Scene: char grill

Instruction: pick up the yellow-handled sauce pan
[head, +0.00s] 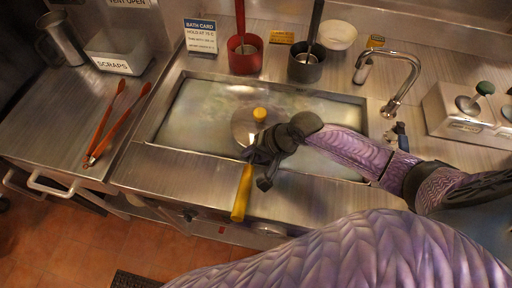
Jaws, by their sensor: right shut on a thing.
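The sauce pan's yellow handle (242,193) points toward the front edge of the counter. Its round body or lid (243,128), with a yellow knob (260,114) on top, shows over the water bath, partly hidden behind my gripper. My right gripper (255,172) is shut on the pan's handle near the end close to the pan body. Its fingers are dark and partly hide the grip. I cannot tell whether the pan touches the bath. My left gripper is not in view.
The bath basin (170,104) is sunk in the steel counter. Orange tongs (121,120) lie at left near a scraps bin (117,62). A red pot (244,56) and a dark pot (305,66) stand behind. A faucet (402,86) rises at right.

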